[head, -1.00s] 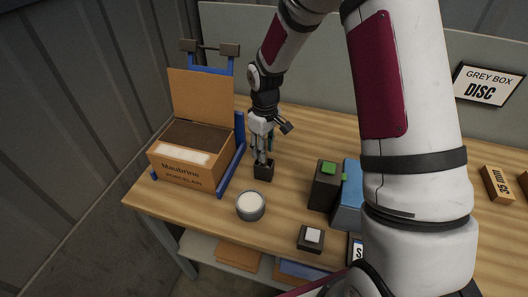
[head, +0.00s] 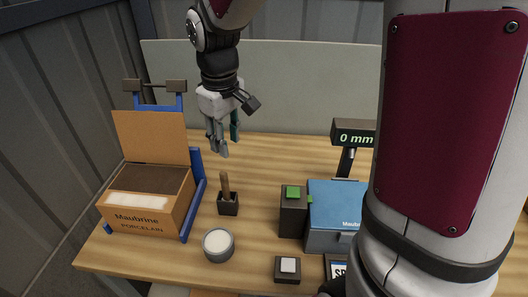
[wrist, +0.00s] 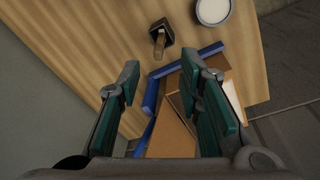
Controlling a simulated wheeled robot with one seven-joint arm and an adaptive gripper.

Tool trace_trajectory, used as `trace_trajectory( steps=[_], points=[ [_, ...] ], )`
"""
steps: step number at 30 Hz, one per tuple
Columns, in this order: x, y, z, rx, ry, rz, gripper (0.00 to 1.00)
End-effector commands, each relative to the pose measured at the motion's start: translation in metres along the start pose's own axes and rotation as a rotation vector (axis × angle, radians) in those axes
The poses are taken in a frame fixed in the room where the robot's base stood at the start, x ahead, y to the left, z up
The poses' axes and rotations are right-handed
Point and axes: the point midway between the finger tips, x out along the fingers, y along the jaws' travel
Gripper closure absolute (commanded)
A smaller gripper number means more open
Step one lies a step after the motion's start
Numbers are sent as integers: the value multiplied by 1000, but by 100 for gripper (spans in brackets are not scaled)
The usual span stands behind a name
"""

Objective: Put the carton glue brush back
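The glue brush (head: 225,184) stands upright in a small dark square holder (head: 228,206) on the bench, its wooden handle pointing up. It also shows from above in the wrist view (wrist: 159,42), in its holder (wrist: 162,30). My gripper (head: 223,150) is open and empty, raised above and behind the brush in the head view. In the wrist view its two green-padded fingers (wrist: 172,105) are spread wide with nothing held between them. The open carton (head: 147,203), marked Maubrine Porcelain, sits in a blue frame (head: 196,192) to the left of the brush.
A round pot with white contents (head: 218,244) stands in front of the holder. A dark block with a green top (head: 293,212), a blue machine (head: 336,212) and a small button box (head: 288,269) are to the right. A 0 mm display (head: 353,137) stands behind. Bare bench lies behind the brush.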

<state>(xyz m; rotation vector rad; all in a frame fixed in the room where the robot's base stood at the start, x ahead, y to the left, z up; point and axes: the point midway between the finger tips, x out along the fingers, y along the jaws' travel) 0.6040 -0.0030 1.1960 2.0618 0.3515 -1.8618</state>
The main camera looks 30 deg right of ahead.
Motion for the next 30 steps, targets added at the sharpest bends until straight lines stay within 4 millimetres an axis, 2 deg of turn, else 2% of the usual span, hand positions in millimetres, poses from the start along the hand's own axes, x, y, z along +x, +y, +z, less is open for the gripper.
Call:
trace_trajectory(
  steps=[1, 6, 12, 18, 21, 30],
  points=[
    [-19, -4, 11, 27, 28, 22, 67],
    [-64, -20, 52, 136, 113, 65, 67],
    [-100, -43, 103, 265, 228, 80, 67],
    [-114, -63, 146, 370, 331, 60, 67],
    [-115, -69, 158, 403, 363, 48, 67],
    [-116, -73, 167, 426, 384, 37, 67]
  ],
)
